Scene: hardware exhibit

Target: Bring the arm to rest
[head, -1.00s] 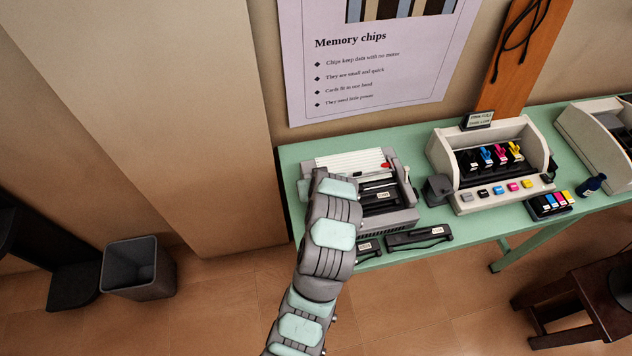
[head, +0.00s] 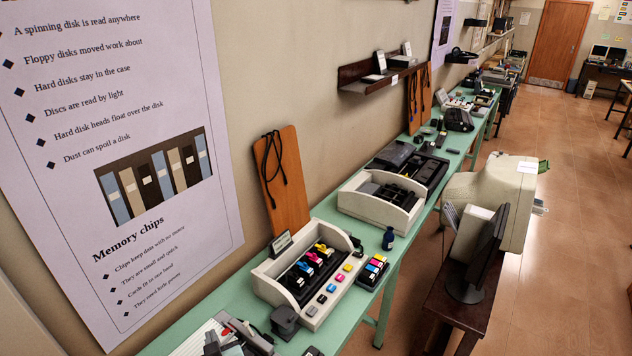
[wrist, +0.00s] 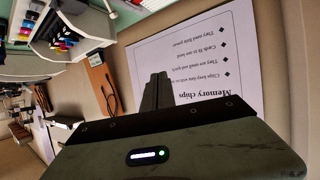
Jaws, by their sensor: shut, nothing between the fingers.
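My gripper (wrist: 157,92) shows in the wrist view. Its two dark fingers are together with nothing between them. They point toward the wall, in front of the "Memory chips" poster (wrist: 205,45), which appears upside down there. The gripper touches nothing that I can see. The arm cannot be made out in the head view now.
A green table (head: 225,292) runs along the wall. A wooden stand (head: 458,302) with a monitor (head: 478,265) stands right. Floor space lies beyond.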

